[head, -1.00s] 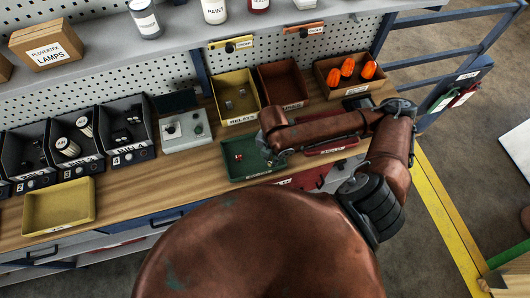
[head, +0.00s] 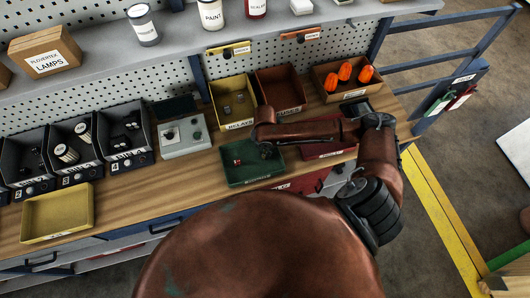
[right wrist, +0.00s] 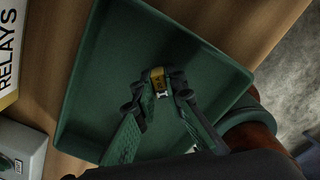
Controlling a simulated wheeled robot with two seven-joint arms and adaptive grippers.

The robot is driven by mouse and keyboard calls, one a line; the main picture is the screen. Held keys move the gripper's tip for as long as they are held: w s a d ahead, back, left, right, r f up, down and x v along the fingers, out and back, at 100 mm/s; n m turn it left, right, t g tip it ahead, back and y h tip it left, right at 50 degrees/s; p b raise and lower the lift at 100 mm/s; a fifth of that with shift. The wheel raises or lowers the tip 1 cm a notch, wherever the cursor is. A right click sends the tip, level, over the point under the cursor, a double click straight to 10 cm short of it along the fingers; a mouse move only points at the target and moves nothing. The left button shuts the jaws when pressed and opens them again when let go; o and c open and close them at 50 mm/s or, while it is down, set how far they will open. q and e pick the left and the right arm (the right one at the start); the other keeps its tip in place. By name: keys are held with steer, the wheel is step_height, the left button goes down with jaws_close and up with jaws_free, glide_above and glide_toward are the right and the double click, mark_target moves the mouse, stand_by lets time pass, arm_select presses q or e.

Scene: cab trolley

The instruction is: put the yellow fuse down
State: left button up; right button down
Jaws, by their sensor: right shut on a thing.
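The yellow fuse (right wrist: 158,80) shows in the right wrist view, between the fingertips of my right gripper (right wrist: 157,88), which is shut on it. The fuse is over the floor of the green tray (right wrist: 110,60); I cannot tell whether it touches the tray. In the head view my right gripper (head: 268,152) is over the far right part of the green tray (head: 236,177), and the fuse is not distinct there. A small red item (head: 238,162) shows in the tray's left part. My left gripper is not in view.
A red tray (head: 325,152) lies right of the green one, partly under my right arm. Behind stand a yellow relays bin (head: 238,122), a brown fuses bin (head: 290,108) and a bin of orange lamps (head: 355,92). A grey switch box (head: 186,150) stands left.

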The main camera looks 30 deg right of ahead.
steer(key=shift+f, duration=0.25)
steer(key=shift+f, duration=0.1)
steer(key=c, duration=2)
jaws_free()
step_height(320, 180, up, 12)
steer(key=shift+r+b, duration=0.15)
steer(key=shift+b, duration=0.35)
